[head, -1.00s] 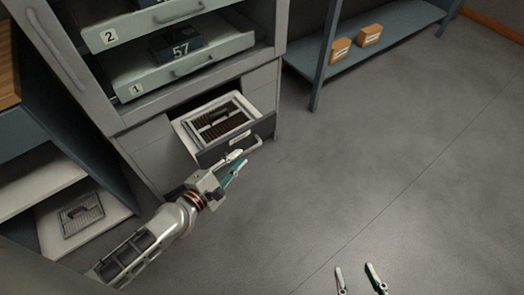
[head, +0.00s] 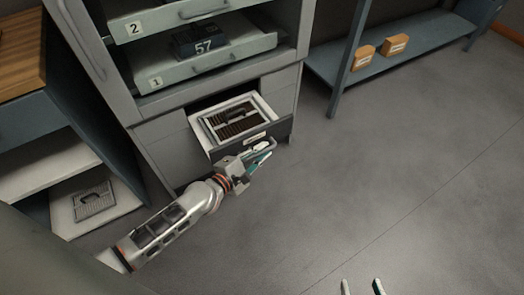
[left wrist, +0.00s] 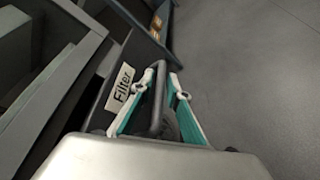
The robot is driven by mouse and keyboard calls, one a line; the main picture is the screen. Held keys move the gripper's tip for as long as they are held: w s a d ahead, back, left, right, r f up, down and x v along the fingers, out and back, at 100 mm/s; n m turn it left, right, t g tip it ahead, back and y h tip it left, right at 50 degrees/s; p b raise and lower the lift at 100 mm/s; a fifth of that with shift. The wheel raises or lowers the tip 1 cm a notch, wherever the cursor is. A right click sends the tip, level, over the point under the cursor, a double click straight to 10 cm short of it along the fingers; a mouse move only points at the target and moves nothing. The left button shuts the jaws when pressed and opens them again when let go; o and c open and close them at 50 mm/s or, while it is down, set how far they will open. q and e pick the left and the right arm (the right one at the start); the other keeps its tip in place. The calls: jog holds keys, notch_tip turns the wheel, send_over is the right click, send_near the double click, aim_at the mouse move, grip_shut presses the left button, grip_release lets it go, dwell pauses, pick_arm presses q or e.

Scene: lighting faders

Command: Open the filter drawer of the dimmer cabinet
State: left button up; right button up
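The filter drawer (head: 274,133) of the grey dimmer cabinet stands partly pulled out. A framed dark filter (head: 232,119) lies in its pale tray. A label reading "Filter" (left wrist: 119,88) is on the drawer front. My left gripper (head: 266,151) is at the bar handle (head: 274,145). In the left wrist view, the handle (left wrist: 158,105) runs between the two fingers of my left gripper (left wrist: 165,75). The handle lies close to the left finger, with a gap to the right one, so the fingers look open around it. My right gripper (head: 362,288) shows only its separated fingertips at the bottom edge.
Above are shelves numbered 2 (head: 134,28) and 1 (head: 156,82), with a dark module marked 57 (head: 198,42). A blue shelf unit (head: 425,35) with orange boxes (head: 394,45) stands at back right. A side shelf (head: 125,199) is at left. The floor (head: 400,170) is clear.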

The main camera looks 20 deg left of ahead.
pick_arm(q)
grip_shut()
jog(key=shift+s+d, duration=1)
jog(key=shift+d, duration=0.25)
grip_release()
jog(key=v, duration=1.2)
